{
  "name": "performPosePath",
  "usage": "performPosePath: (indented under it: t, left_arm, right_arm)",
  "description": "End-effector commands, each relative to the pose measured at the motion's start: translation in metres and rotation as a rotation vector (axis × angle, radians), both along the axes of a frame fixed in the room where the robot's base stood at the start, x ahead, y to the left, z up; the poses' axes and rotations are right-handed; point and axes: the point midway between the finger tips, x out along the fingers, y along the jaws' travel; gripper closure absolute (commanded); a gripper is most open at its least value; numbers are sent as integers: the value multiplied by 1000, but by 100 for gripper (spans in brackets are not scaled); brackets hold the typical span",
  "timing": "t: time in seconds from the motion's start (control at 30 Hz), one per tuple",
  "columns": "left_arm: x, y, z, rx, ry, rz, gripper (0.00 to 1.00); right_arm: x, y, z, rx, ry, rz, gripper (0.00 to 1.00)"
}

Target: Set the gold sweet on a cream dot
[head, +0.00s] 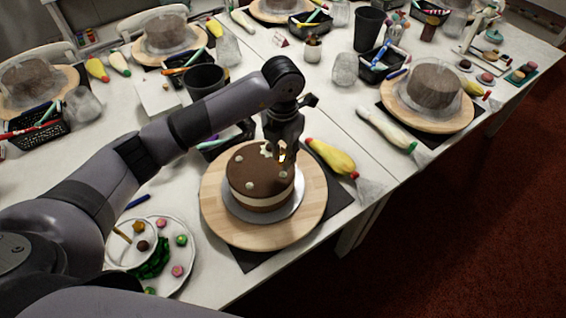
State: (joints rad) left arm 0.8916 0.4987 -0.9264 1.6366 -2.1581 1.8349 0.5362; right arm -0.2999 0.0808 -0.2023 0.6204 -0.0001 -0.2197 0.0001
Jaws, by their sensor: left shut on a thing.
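A round cake (258,192) with a brown top, brown and cream sides and several cream dots (250,186) sits on a silver board on a round wooden turntable (222,226). My left gripper (283,157) reaches down over the cake's far right part. It is shut on the gold sweet (282,154), of which only a small bright bit shows between the fingertips. The sweet is close to the cream dots at the far edge; I cannot tell whether it touches one. My right gripper is not in view.
A tiered white stand (186,226) with coloured sweets is at the lower left. A yellow piping bag (332,157) lies right of the cake. A black cup (205,82) stands behind my left arm. Another turntable with a covered cake (433,86) is at the upper right.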

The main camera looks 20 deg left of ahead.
Motion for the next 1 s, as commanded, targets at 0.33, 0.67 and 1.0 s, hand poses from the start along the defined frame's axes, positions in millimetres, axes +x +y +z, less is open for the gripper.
performPosePath:
  t: [0.33, 0.67, 1.0]
  left_arm:
    - [0, 0, -39, 0, 2, 1, 88]
    - [1, 0, -54, -1, -2, -1, 88]
    - [1, 0, -56, -1, -2, -1, 68]
  right_arm:
    - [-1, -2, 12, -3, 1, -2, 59]
    - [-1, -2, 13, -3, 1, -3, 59]
    - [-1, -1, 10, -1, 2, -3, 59]
